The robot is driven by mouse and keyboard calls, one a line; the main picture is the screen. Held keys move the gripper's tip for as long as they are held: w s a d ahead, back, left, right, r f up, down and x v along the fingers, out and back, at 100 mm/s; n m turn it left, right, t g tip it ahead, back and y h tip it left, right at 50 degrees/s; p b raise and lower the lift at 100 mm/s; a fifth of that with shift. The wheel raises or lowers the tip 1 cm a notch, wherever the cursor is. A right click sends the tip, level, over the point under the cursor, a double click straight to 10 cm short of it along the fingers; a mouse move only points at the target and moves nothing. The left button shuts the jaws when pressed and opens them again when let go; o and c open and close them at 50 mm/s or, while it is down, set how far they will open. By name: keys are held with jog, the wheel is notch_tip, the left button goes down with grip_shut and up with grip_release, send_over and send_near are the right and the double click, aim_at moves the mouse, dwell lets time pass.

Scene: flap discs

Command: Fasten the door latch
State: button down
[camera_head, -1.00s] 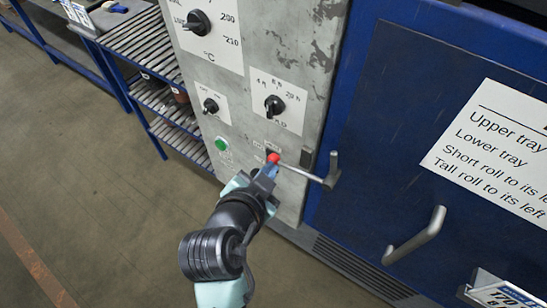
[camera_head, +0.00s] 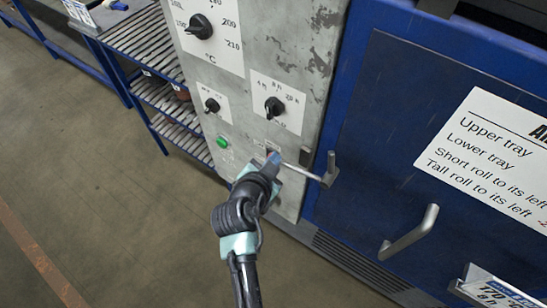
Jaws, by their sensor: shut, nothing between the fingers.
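The door latch (camera_head: 328,180) is a grey metal bar at the left edge of the blue oven door (camera_head: 375,130). Its thin rod reaches left across the grey control panel, and a short upright piece stands at its right end. My gripper (camera_head: 273,158) is shut and empty at the rod's left end, in front of the panel. I cannot tell whether the fingers touch the rod. A small dark catch (camera_head: 305,157) sits on the panel's right edge, just above the rod.
The control panel (camera_head: 265,55) has black knobs and a green button (camera_head: 222,142). A grey door handle (camera_head: 410,232) sticks out at the right, below a white label (camera_head: 490,150). A slatted shelf rack (camera_head: 140,45) stands at the left. The floor at lower left is clear.

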jog(key=shift+f, duration=0.1)
jog(key=s+d+f+n+g+h+b, duration=0.2)
jog(key=s+d+f+n+h+b, duration=0.1)
jog(key=f+b, duration=0.3)
jog(key=s+d+f+n+g+h+b, duration=0.2)
jog(key=d+f+n+g+h+b, duration=0.1)
jog(key=d+f+n+h+b, duration=0.2)
jog(key=shift+s+f+n+g+h+b, duration=0.35)
jog(key=shift+f+h+b, duration=0.45)
jog(key=shift+f+b, duration=0.6)
jog(key=shift+s+r, duration=0.1)
jog(key=shift+r, duration=0.1)
dwell(0.4)
